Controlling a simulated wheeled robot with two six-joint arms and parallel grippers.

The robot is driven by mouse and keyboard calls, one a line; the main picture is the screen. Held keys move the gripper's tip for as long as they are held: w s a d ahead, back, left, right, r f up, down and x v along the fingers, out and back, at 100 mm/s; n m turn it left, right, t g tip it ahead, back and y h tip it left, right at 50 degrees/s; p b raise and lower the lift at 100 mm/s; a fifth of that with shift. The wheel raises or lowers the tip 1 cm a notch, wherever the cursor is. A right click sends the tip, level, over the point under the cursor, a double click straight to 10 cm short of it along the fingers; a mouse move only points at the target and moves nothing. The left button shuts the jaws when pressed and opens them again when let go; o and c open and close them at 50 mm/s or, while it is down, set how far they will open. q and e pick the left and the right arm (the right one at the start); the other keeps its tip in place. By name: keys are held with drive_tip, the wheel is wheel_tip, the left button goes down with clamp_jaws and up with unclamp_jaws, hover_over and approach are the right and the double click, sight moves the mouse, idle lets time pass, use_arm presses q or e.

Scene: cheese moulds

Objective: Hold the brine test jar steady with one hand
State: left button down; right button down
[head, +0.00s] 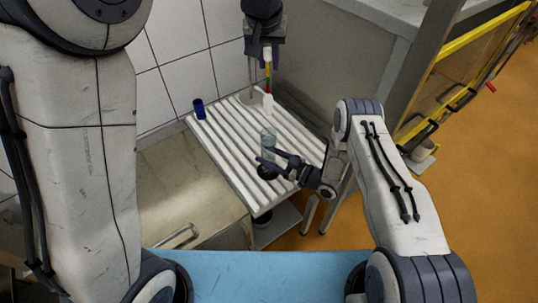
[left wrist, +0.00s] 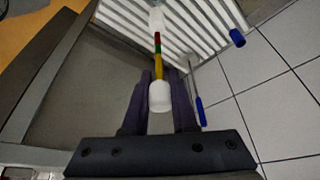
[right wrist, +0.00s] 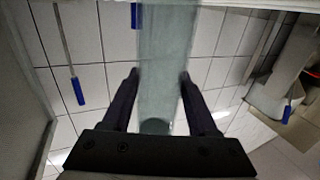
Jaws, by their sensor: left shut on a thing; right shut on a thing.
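The brine test jar (head: 268,145) is a clear, greenish glass cylinder standing upright on the ribbed draining table. My right gripper (head: 268,160) is shut on its lower part. In the right wrist view the jar (right wrist: 166,60) runs between the two fingers. My left gripper (head: 267,47) is above, shut on a slim float (head: 268,75) with a white top, coloured bands and a white lower bulb. The float hangs roughly upright over the jar, its bulb apart from the rim in the head view. In the left wrist view the float's white top (left wrist: 160,97) sits between the fingers.
The ribbed draining table (head: 225,140) stands against a tiled wall. A blue cup-like thing (head: 199,108) is at its far left. A bare metal surface (head: 185,180) lies to the left. Blue-ended rods (right wrist: 78,91) show against the tiles. A yellow rail (head: 470,37) is at the right.

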use_arm(q)
drive_tip(key=shift+f, duration=0.55)
drive_tip(key=c, duration=0.6)
unclamp_jaws()
drive_tip(key=shift+r, duration=0.1)
drive_tip(key=v, duration=1.1)
drive_tip(key=shift+s+r, duration=0.25)
drive_tip(key=shift+r, duration=0.1)
use_arm(e)
drive_tip(key=shift+s, duration=0.1)
drive_tip(key=shift+c, duration=0.4)
unclamp_jaws()
